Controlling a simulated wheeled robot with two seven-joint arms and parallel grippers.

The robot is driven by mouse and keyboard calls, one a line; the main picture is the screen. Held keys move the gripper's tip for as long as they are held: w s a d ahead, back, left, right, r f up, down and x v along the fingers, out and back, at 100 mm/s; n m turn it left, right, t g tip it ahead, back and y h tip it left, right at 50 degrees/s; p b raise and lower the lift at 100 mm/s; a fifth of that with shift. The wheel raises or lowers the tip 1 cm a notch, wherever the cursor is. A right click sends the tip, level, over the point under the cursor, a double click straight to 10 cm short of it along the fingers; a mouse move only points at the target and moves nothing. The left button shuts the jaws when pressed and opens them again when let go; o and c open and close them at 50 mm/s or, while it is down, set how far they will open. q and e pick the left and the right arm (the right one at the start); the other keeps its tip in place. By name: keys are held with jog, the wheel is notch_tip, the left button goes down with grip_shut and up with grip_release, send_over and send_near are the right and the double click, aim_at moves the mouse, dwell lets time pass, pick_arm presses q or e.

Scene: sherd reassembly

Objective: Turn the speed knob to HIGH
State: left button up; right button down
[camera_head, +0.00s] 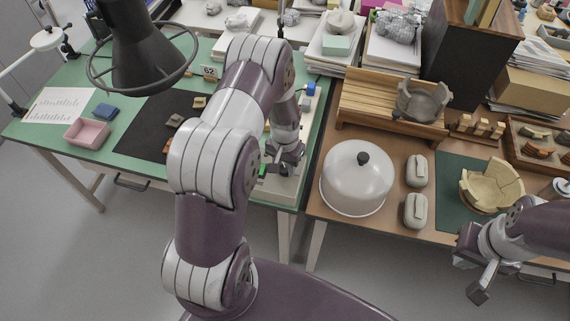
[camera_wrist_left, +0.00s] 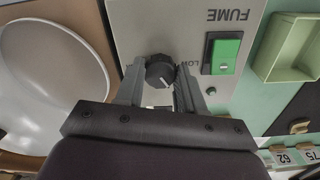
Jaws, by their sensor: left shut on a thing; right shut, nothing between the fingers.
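The speed knob (camera_wrist_left: 160,71) is a dark round knob with a white pointer line on a light grey panel (camera_wrist_left: 155,22) marked FUME. The word LOW shows beside it, partly covered by a finger; no HIGH label is visible. My left gripper (camera_wrist_left: 160,86) is shut on the knob, with one finger on each side. In the head view my left gripper (camera_head: 284,158) reaches down over the panel at the green table's front right corner, hiding the knob. My right gripper (camera_head: 480,291) is shut and empty, in front of the brown table at the lower right.
A green switch (camera_wrist_left: 223,54) sits beside the knob. A white dome with a black handle (camera_head: 357,182) stands close to the right of the panel on the brown table. A pink tray (camera_head: 87,133) and a dark mat (camera_head: 140,132) lie on the green table. A lamp (camera_head: 142,55) hangs above.

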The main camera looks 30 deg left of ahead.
aim_at(285, 168)
pick_arm(q)
jog(key=m, duration=0.5)
jog(key=shift+w+r+m, duration=0.1)
jog(key=shift+w+m, duration=0.05)
jog(key=shift+m, duration=0.15)
jog(key=m, duration=1.2)
jog(key=shift+m, duration=0.3)
jog(key=m, duration=0.5)
jog(key=shift+m, duration=0.7)
jog(key=o, duration=1)
jog(key=shift+o, duration=0.2)
notch_tip(285, 168, up, 13)
jog(key=b, duration=0.1)
